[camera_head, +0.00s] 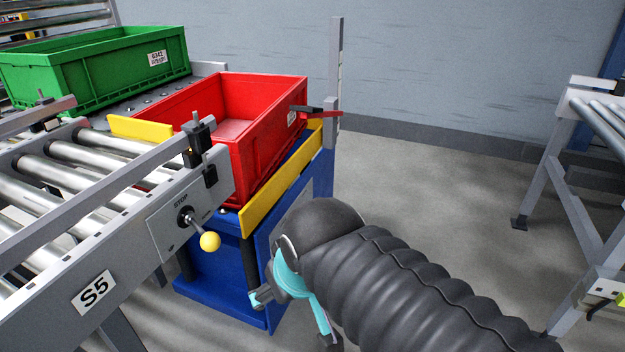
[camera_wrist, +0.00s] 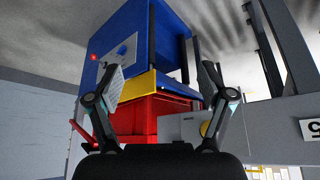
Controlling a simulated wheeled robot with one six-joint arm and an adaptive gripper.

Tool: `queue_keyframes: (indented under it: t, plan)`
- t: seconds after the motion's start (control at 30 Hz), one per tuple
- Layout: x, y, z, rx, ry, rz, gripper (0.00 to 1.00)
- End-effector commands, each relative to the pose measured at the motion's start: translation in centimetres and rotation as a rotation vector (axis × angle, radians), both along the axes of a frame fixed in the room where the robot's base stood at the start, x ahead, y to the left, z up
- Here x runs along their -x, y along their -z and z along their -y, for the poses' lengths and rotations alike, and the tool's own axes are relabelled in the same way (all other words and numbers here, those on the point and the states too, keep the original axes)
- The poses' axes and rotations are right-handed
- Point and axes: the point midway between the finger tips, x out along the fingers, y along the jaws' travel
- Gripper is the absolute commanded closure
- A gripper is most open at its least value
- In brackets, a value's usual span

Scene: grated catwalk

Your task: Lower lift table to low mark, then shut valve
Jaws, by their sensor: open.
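The lift table is a blue frame (camera_head: 215,275) with yellow edge rails (camera_head: 275,198), carrying a red crate (camera_head: 270,125). A red pointer (camera_head: 325,113) reaches the grey upright post (camera_head: 336,60) behind it; the marks are too small to read. In the wrist view, inverted, the blue side panel (camera_wrist: 160,35) bears a grey plate and a small red part (camera_wrist: 94,57). I cannot tell which part is the valve. My gripper (camera_wrist: 162,74) is open and empty, its fingers apart in front of the table's side. In the head view my arm hides most of it.
A roller conveyor (camera_head: 60,185) stands left, with a STOP plate and yellow-ball lever (camera_head: 210,242) near my gripper. A green crate (camera_head: 95,65) sits behind it. Another roller frame (camera_head: 585,150) stands right. Floor (camera_head: 440,185) between is clear.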

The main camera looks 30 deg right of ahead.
Motion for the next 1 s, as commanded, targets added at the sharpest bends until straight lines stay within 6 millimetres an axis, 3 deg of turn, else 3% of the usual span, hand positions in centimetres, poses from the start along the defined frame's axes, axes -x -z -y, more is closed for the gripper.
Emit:
queue_keyframes:
  t: [0.17,0.47,1.0]
  plan:
    - [-0.4,1.3,1.6,-0.002,0.063,-0.049,0.17]
    - [-2.6,6.9,5.8,-0.045,0.226,-0.277,0.17]
    - [-7.0,16.9,10.9,-0.416,0.592,-0.63,0.17]
